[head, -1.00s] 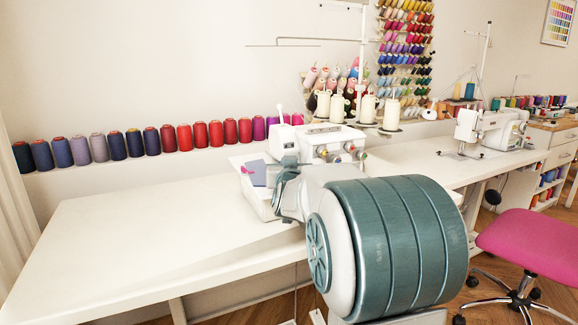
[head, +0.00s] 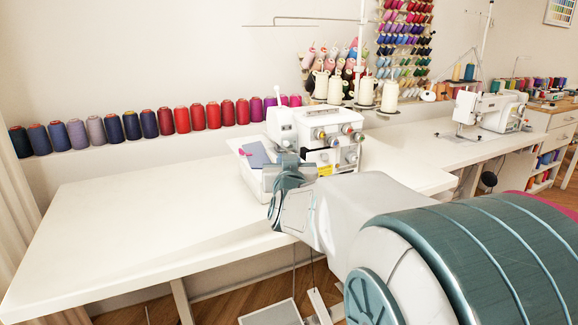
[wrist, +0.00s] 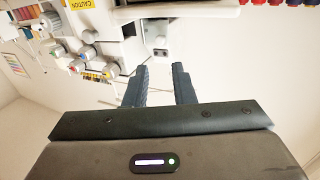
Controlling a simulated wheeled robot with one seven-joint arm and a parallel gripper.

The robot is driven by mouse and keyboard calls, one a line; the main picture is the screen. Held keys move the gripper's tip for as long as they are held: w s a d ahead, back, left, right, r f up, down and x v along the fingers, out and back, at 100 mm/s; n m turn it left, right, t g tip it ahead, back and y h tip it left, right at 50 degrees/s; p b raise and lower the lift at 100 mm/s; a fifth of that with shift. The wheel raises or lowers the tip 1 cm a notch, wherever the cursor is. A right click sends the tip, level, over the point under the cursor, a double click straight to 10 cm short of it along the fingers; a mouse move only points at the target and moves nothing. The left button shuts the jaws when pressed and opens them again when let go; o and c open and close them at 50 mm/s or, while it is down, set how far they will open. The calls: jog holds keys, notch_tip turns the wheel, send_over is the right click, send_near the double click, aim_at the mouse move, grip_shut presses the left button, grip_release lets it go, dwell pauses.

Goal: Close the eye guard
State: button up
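The white overlock sewing machine (head: 318,118) stands on the white table, with its coloured dials and a yellow label on its front showing. In the wrist view the picture is upside down and the machine (wrist: 117,46) fills the upper middle, with a yellow caution label at the top. I cannot make out the eye guard for certain in either view. My gripper (wrist: 160,70) shows two dark fingers apart with nothing between them, pointing towards the machine's lower front. In the head view my arm hides the fingers and part of the machine's front.
The white table (head: 150,215) is clear to the left of the machine. Several thread cones (head: 363,92) stand behind the machine. A second sewing machine (head: 490,110) stands further right. A pink chair (head: 545,198) is at the right edge, partly hidden by my arm.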

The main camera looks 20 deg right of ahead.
jog(key=shift+v, duration=1.95)
jog(key=s+a+r+n+g+y+p, duration=0.35)
jog(key=s+a+g+y+p, duration=0.2)
jog(key=a+p, duration=0.6)
jog(key=s+r+g+p, duration=0.2)
jog(key=s+g+p, duration=0.2)
jog(key=s+p, duration=0.3)
jog(key=s+r+g+y+p, duration=0.1)
jog(key=s+g+p, duration=0.3)
jog(key=s+p, duration=0.4)
jog(key=shift+s+r+n, duration=0.35)
jog(key=shift+s+r, duration=0.4)
jog(key=shift+s, duration=0.2)
